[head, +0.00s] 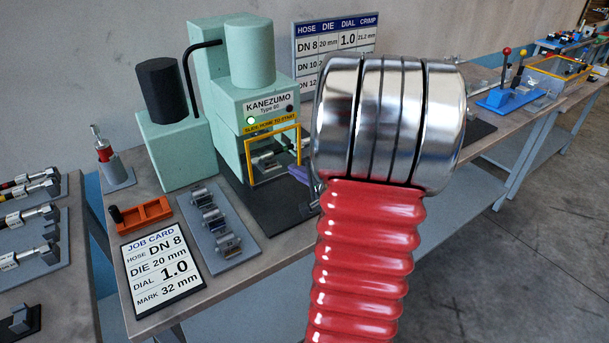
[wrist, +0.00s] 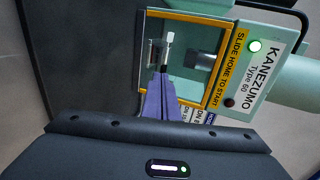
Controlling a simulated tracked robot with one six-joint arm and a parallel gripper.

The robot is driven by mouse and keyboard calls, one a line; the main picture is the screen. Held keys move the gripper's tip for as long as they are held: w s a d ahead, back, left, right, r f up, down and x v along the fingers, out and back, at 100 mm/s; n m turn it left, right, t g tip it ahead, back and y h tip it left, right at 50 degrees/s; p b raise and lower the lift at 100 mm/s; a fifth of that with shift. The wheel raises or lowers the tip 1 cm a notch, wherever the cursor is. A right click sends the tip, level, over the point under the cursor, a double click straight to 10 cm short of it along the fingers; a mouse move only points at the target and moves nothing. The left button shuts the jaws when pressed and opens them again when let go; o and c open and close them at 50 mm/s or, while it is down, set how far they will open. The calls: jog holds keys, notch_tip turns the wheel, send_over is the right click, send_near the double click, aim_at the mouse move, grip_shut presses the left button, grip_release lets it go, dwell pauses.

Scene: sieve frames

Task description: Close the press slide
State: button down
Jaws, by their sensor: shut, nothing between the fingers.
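The mint-green press (head: 228,108), marked KANEZUMO Type 60, stands on the bench with a lit green lamp on its front. A yellow frame (head: 298,142) borders its working opening; it also shows in the wrist view (wrist: 210,98). Below the label "SLIDE HOME TO START", grey metal parts (wrist: 200,61) show inside the opening. I cannot tell how far in the slide sits. My gripper (wrist: 163,75) is shut and empty, its purple fingertips together at the opening. In the head view the purple fingers (head: 298,174) show at the opening's right side, partly hidden.
A job card (head: 163,272), an orange holder (head: 141,215) and a grey tray of dies (head: 237,252) lie left of the press. A dark mat (head: 272,212) lies before it. A settings board (head: 310,40) stands behind. My arm blocks the middle of the head view.

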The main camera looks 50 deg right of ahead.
aim_at(279, 155)
jog(key=x, duration=0.3)
jog(key=r+x, duration=0.1)
jog(key=shift+w+d+f, duration=0.1)
jog(key=shift+w+f, duration=0.05)
jog(key=shift+w, duration=0.3)
jog(key=shift+w+d, duration=0.15)
jog(key=shift+w, duration=0.3)
jog(key=w, duration=0.1)
jog(key=w+d, duration=0.1)
jog(key=w, duration=0.1)
jog(key=shift+w, duration=0.15)
jog(key=shift+w+d, duration=0.1)
jog(key=shift+w, duration=0.2)
